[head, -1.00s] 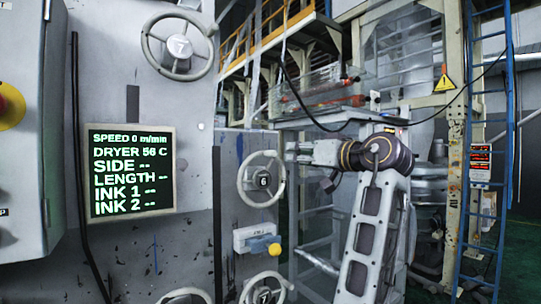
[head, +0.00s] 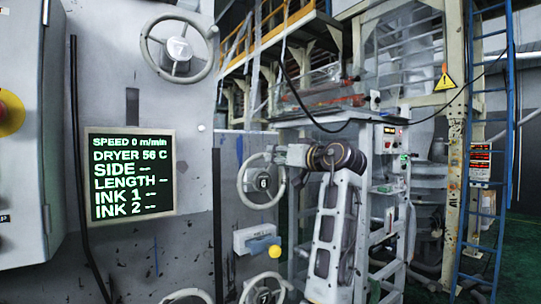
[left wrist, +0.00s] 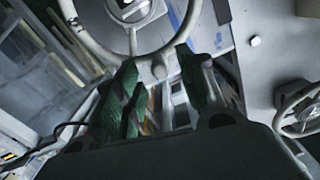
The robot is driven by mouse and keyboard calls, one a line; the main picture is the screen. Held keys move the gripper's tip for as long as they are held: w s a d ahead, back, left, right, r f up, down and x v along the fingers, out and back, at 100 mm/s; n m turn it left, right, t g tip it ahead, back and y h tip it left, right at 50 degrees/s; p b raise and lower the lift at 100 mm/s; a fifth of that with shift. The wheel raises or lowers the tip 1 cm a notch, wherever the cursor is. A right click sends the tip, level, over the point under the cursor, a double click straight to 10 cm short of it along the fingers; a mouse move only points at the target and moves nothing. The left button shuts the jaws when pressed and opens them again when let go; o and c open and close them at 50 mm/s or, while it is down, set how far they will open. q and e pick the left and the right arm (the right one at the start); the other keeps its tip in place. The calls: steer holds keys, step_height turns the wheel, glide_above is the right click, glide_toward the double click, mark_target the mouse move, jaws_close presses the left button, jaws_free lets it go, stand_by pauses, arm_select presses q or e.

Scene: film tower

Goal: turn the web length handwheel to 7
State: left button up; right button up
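The middle handwheel (head: 262,199), grey with a hub reading 6, is on the grey machine panel in the head view. Which wheel is the web length one I cannot read. My left gripper (head: 281,154) is at its upper right rim. In the left wrist view a pale wheel rim (left wrist: 103,52) lies just ahead of my left gripper (left wrist: 157,62). Its green-padded fingers are apart, and a small rounded knob on the rim shows between the tips. Whether they touch it I cannot tell. My right gripper is not in view.
Another handwheel (head: 180,82) reading 7 is above, and one (head: 264,294) reading 7 is cut off below. A dark display (head: 131,175) shows dashes for LENGTH. A blue ladder (head: 490,200) stands at right.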

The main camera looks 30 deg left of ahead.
arm_select(q)
steer(key=shift+p+x, duration=0.35)
steer(key=shift+x, duration=2)
steer(key=shift+c, duration=0.5)
jaws_close()
